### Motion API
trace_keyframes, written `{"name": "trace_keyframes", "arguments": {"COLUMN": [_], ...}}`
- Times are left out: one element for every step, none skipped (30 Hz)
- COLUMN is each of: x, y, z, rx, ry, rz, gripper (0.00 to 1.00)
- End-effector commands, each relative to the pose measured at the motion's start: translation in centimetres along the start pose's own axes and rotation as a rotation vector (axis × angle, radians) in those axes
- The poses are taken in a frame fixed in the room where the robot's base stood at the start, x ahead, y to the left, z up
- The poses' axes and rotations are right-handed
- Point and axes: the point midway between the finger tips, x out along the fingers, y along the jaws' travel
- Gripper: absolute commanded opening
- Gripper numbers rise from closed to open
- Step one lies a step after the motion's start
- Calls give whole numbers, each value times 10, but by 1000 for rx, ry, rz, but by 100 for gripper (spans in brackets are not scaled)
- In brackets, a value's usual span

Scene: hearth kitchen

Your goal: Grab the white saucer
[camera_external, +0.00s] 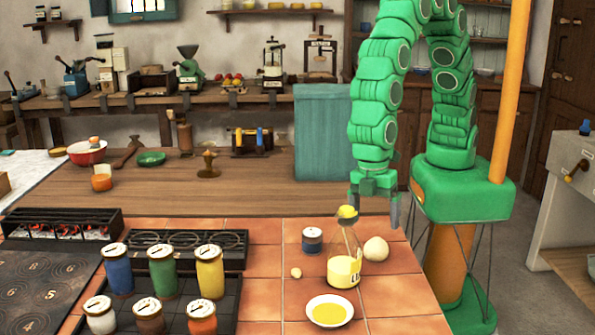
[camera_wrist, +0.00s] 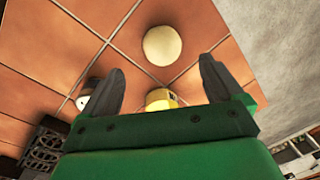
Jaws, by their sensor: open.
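The white saucer (camera_external: 312,304) lies on the tiled counter near its front edge in the external view, with a yellow filling in its middle. I do not see it in the wrist view. My gripper (camera_external: 373,213) is open and points down above the counter, behind and above the saucer and clearly apart from it.
A glass bottle (camera_external: 344,270) with a yellow top stands just behind the saucer, below my gripper. A pale round ball (camera_external: 376,249) sits right of it, also in the wrist view (camera_wrist: 162,45). A dark jar (camera_external: 312,240) and several colored jars (camera_external: 163,270) stand left.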

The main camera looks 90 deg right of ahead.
Motion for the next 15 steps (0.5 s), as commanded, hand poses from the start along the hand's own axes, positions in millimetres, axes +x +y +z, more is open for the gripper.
{"name": "trace_keyframes", "arguments": {"x": [4, 6, 10, 13, 16, 20, 22, 24, 26, 27, 28, 31, 33, 36, 40], "y": [0, 0, 0, 0, 0, 0, 0, 0, 0, 0, 0, -1, -1, -1, -2], "z": [0, 0, 0, 0, 0, 0, 0, 0, 0, 0, 0, 0, 0, 0, 1], "rx": [0, 0, 0, 0, 0, 0, 0, 0, -1, -1, -1, -1, -1, -1, -1], "ry": [-2, -2, -2, -2, -1, 0, 0, 0, 0, 1, 0, 0, -1, -2, -3], "rz": [0, 0, 0, 0, 0, 0, 0, 0, 1, 1, 1, 1, 1, 0, 0], "gripper": [94, 94, 94, 94, 94, 94, 94, 94, 94, 94, 94, 94, 94, 94, 94]}}
